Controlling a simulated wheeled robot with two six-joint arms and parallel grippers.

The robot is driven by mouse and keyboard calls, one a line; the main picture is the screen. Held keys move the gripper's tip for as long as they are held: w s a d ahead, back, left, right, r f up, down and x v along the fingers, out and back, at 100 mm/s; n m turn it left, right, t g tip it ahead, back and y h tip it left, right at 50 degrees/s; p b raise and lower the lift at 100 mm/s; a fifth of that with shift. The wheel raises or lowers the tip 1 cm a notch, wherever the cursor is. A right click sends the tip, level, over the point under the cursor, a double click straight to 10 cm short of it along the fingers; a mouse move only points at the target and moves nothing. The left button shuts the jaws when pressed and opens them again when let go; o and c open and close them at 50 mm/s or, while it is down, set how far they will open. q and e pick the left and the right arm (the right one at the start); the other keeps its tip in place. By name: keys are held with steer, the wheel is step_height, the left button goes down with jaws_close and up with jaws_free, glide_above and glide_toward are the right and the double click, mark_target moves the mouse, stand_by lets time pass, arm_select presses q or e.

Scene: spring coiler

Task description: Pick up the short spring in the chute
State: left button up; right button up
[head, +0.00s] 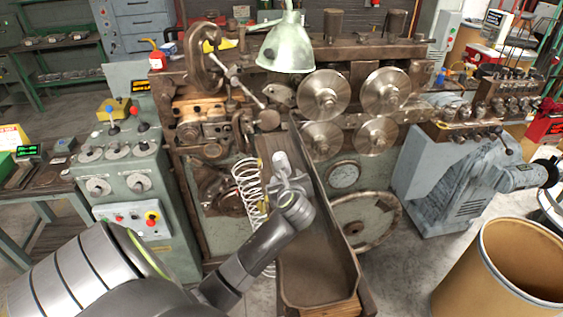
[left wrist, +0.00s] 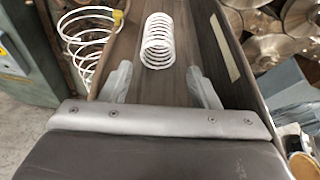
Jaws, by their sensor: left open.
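The short spring (left wrist: 158,42) is a white coil lying in the chute, ahead of my left fingertips in the left wrist view. The chute (head: 318,262) is a long brown metal trough sloping down from the machine toward me; its dark floor also shows in the left wrist view (left wrist: 190,30). My left gripper (head: 284,165) is over the chute. In the left wrist view, its fingers (left wrist: 160,76) are apart, with nothing between them, and the spring lies beyond in line with the gap. My right gripper is out of view.
A long white spring (head: 249,184) stands just left of the chute, close to my left arm; it also shows in the left wrist view (left wrist: 84,40). The coiling machine (head: 343,175) is behind. A cardboard drum (head: 505,275) stands at the right. A control cabinet (head: 122,180) stands left.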

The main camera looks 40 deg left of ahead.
mark_target(286, 159)
arm_select(q)
steer(key=shift+x, duration=1.1)
steer(key=shift+w+a+p, duration=0.2)
steer(key=shift+a+p, duration=0.1)
steer(key=shift+p, duration=0.1)
steer(key=x, duration=0.1)
steer(key=p+x, duration=0.1)
steer(key=x, duration=0.1)
steer(key=shift+w+a+r+p, duration=0.15)
steer(key=shift+a+r+p, duration=0.1)
steer(key=shift+a+p, duration=0.25)
steer(key=shift+w+a+f, duration=0.25)
steer(key=shift+w+a, duration=0.05)
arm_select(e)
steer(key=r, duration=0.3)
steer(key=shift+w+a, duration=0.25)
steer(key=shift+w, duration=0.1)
arm_select(q)
steer(key=c, duration=0.7)
